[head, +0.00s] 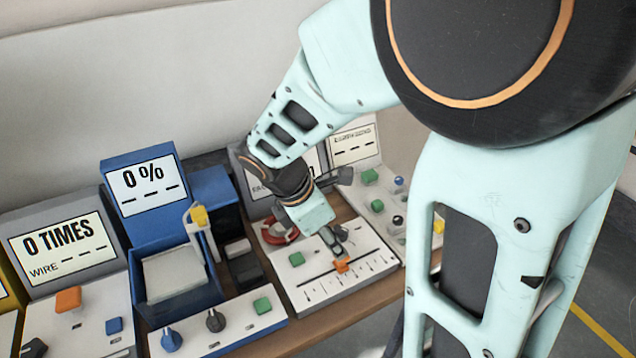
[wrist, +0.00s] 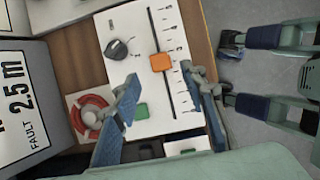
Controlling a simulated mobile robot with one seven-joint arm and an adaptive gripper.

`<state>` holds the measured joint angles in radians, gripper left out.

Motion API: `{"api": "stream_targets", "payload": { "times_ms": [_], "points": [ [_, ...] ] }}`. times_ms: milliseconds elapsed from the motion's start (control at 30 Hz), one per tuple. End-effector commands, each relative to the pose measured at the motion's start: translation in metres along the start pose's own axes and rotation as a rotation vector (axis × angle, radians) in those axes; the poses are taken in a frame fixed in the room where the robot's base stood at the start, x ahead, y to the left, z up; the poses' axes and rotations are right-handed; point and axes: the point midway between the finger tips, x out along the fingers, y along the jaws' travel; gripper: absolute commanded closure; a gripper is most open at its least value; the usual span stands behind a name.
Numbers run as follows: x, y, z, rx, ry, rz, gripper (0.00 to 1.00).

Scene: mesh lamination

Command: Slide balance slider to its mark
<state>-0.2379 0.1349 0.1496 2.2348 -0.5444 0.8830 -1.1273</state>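The slider's orange knob (head: 341,265) sits near the middle of a dark slot on a white panel (head: 318,290) with a row of tick marks. In the wrist view the knob (wrist: 161,62) is on the slot (wrist: 171,98), with ticks to its right; I cannot tell which tick is the target mark. My gripper (head: 333,240) is just above and behind the knob in the head view. In the wrist view the fingers (wrist: 162,84) are open, one on each side of the slot line, with nothing between their pads. I cannot tell their height over the panel.
A blue station (head: 140,230) with a 0 % screen stands left. Another panel (head: 385,215) with buttons stands right.

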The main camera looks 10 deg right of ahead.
Motion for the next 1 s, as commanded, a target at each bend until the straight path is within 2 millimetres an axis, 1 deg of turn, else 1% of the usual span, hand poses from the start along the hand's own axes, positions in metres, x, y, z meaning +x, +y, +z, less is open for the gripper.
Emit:
{"api": "stream_targets", "payload": {
  "times_ms": [33, 200, 300, 400, 567, 833, 867, 1000],
  "points": [
    [0.012, -0.001, -0.001, 0.0, 0.001, -0.005, 0.61],
    [0.045, -0.001, -0.001, 0.001, 0.0, -0.003, 0.61],
    [0.061, -0.001, -0.001, 0.002, 0.001, -0.003, 0.61],
    [0.073, 0.0, 0.0, 0.001, 0.0, -0.001, 0.61],
    [0.083, 0.0, 0.0, 0.003, 0.0, 0.001, 0.61],
    [0.083, 0.001, 0.0, 0.003, 0.0, 0.002, 0.61],
    [0.083, 0.001, 0.0, 0.003, 0.0, 0.002, 0.63],
    [0.083, 0.001, 0.0, 0.003, 0.0, 0.002, 0.79]
  ]
}}
